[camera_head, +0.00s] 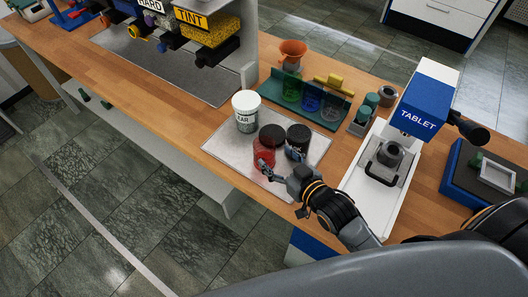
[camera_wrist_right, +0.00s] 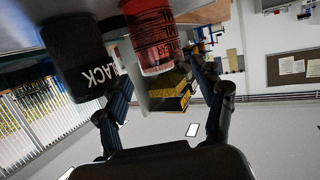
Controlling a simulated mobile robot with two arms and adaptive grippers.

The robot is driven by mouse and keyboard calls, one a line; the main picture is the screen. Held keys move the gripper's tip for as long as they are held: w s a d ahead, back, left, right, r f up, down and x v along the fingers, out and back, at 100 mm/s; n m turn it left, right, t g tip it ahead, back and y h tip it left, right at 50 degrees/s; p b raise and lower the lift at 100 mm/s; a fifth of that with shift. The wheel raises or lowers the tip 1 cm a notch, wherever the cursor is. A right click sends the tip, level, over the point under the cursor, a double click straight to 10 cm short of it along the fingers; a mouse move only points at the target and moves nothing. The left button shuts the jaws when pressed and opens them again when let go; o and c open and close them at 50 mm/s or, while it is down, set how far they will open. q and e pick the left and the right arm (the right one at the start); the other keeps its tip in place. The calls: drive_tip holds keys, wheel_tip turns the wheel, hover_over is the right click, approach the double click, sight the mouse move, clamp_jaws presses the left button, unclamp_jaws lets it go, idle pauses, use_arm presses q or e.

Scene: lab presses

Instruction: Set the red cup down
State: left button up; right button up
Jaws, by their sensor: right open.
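The red cup (camera_head: 268,150), with a dark top, stands upright on a grey mat (camera_head: 222,150) on the wooden bench. It also shows in the right wrist view (camera_wrist_right: 152,40), where it looks upside down. My right gripper (camera_head: 278,170) is open at the near side of the red cup, with its fingers spread. In the right wrist view its fingers (camera_wrist_right: 160,72) point towards the red cup, and I cannot tell whether they touch it. My left gripper is not in view.
A black cup (camera_head: 298,138) stands close right of the red cup. A white cup (camera_head: 246,104) stands behind. The mat's left part is clear.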

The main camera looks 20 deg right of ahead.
sight(271, 152)
drive_tip(key=shift+w+a, duration=0.15)
drive_tip(key=shift+w, duration=0.2)
drive_tip(key=shift+w+a+p, duration=0.1)
drive_tip(key=shift+w+p, duration=0.4)
drive_tip(key=shift+p, duration=0.05)
drive_tip(key=x, duration=0.3)
drive_tip(key=shift+f+p, duration=0.25)
drive_tip(key=shift+p, duration=0.15)
drive_tip(key=shift+w+a, duration=0.1)
drive_tip(key=shift+w, duration=0.05)
drive_tip(key=c, duration=0.9)
drive_tip(key=shift+c, duration=0.7)
drive_tip(key=shift+r+p, duration=0.85)
use_arm(q)
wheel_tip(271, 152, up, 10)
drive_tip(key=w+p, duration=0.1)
drive_tip(key=p, duration=0.5)
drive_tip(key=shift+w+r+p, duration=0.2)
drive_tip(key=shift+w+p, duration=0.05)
drive_tip(key=shift+p, duration=0.05)
use_arm(e)
drive_tip(key=s+a+r, duration=0.8)
drive_tip(key=s+r, duration=0.3)
drive_tip(key=shift+a, duration=0.25)
